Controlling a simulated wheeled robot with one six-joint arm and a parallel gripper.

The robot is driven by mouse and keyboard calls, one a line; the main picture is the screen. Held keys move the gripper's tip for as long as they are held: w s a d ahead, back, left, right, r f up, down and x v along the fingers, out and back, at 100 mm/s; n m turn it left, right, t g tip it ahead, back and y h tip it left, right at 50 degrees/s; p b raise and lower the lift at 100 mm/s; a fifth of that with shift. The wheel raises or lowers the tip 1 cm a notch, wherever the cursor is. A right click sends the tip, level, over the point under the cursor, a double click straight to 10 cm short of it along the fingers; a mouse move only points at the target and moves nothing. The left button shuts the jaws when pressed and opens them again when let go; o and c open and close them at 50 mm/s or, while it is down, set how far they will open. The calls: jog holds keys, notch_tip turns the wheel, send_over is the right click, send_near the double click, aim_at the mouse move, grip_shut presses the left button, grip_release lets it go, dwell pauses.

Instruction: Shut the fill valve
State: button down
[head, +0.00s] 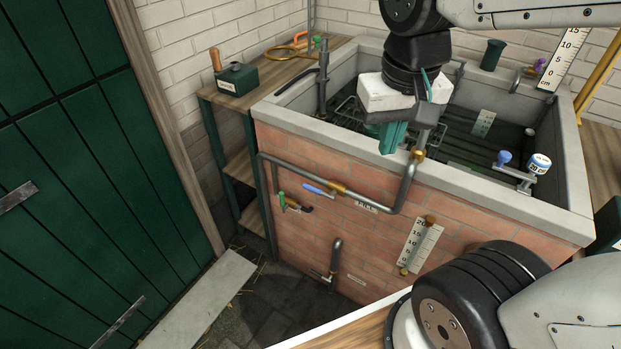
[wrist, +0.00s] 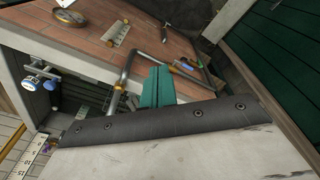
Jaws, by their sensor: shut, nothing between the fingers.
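The fill valve has a blue lever (head: 319,190) on a grey pipe (head: 381,208) across the brick front of the trough, beside a small label that seems to read FILL (head: 365,206). The lever lies roughly along the pipe. It also shows small in the wrist view (wrist: 187,64), beyond my fingers. My gripper (head: 391,138) has teal fingers, shut and empty, pointing down near the trough's front rim, above and to the right of the lever and apart from it. The fingers (wrist: 157,88) are central in the wrist view, near the pipe's bend.
A green-handled tap (head: 282,201) sits just left of and below the blue lever. A white scale plate (head: 421,246) is on the brick to the right. The stone trough (head: 470,188) holds racks. A green door (head: 90,150) and a narrow shelf (head: 226,150) stand left.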

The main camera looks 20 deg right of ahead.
jog(key=w+a+f+m+h, duration=0.1)
jog(key=w+f+m, duration=0.1)
jog(key=w+f, duration=0.35)
jog(key=w+f+m, duration=0.2)
jog(key=w+m, duration=0.1)
jog(key=w, duration=0.6)
jog(key=m, duration=0.4)
send_over(310, 187)
jog(key=a, duration=0.1)
notch_tip(310, 187, down, 10)
jog(key=shift+s, duration=0.35)
jog(key=shift+f, duration=0.15)
jog(key=f, duration=0.8)
jog(key=d+f, duration=0.1)
jog(key=f, duration=0.3)
jog(key=shift+w+f, duration=0.35)
jog(key=shift+f, duration=0.5)
